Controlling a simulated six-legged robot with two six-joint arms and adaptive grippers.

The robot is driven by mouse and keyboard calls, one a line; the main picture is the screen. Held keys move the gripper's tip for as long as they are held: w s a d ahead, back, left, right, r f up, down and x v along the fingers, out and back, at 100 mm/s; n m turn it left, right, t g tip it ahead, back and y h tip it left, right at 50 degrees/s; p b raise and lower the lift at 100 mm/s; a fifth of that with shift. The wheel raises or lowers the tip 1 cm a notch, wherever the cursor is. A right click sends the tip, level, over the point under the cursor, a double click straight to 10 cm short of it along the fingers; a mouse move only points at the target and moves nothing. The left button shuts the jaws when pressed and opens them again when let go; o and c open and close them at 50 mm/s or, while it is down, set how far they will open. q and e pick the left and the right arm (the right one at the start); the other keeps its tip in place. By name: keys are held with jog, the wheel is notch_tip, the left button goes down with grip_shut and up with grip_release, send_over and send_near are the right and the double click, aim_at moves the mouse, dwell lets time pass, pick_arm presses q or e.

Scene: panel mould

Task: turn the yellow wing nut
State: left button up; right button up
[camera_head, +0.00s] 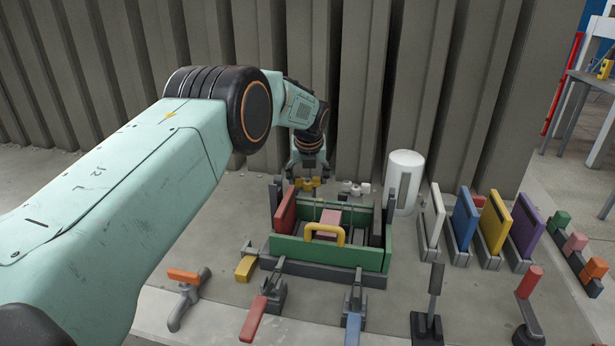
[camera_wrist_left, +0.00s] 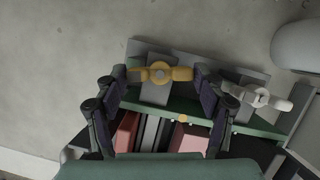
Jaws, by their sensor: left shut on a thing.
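The yellow wing nut (camera_head: 308,184) sits at the back edge of the green panel mould (camera_head: 330,252). My left gripper (camera_head: 309,178) points down over it from above. In the left wrist view the yellow wing nut (camera_wrist_left: 161,73) lies with its two wings pointing left and right, between the fingers of my left gripper (camera_wrist_left: 160,75). The fingers are shut on the ends of the wings. The wing nut's far side and base are partly hidden in the head view. My right gripper is not in view.
A white wing nut (camera_wrist_left: 260,97) is to the right of the yellow one. A white cylinder (camera_head: 404,180) stands behind the mould. Red (camera_head: 254,318) and blue (camera_head: 353,328) clamp handles stand in front. Coloured panels, including a blue one (camera_head: 465,217), stand in holders at right.

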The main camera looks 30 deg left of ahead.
pick_arm(q)
jog(key=shift+c, duration=0.8)
jog(key=shift+n, duration=0.4)
jog(key=shift+w+n+y, duration=0.1)
jog(key=shift+n+y, duration=0.3)
jog(key=shift+n, duration=0.5)
jog(key=shift+n+g+y+b, duration=0.3)
jog(key=shift+n+g+b, duration=0.1)
jog(key=shift+n, duration=0.5)
jog(key=shift+r, duration=0.1)
jog(key=o, duration=1.2)
jog(key=shift+c, duration=0.2)
